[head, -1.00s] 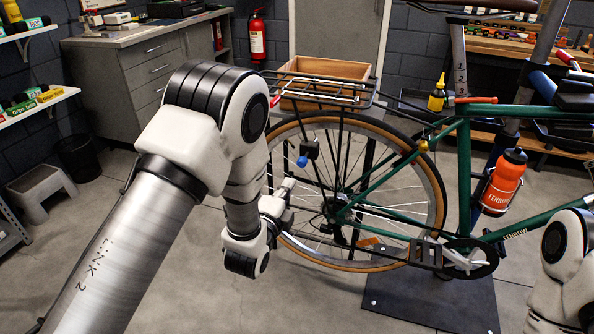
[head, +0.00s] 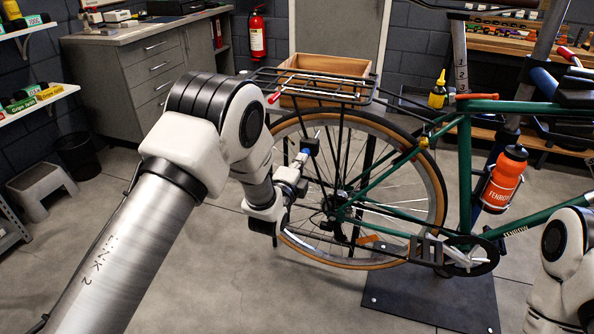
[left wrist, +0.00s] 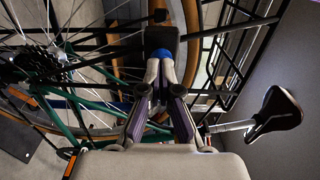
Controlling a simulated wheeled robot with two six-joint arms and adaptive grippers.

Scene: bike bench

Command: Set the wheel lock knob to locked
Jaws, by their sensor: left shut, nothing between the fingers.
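The wheel lock is a small black box (head: 310,146) beside the bike's rear wheel, below the rack. Its blue knob (head: 305,152) faces my left arm and is partly covered by my gripper. My left gripper (head: 301,159) is at the knob, its fingers close together. In the left wrist view, the fingertips (left wrist: 161,70) nearly meet just in front of the blue knob (left wrist: 162,54), with the black box (left wrist: 164,36) behind it. I cannot tell whether they touch the knob, or how it is set. My right arm shows at the right edge; its gripper is outside the view.
The rear wheel (head: 437,190), black rack (head: 340,91) and green frame (head: 463,180) are close around the lock. A wooden crate (head: 350,70) stands behind the rack. An orange bottle (head: 504,180) is on the frame.

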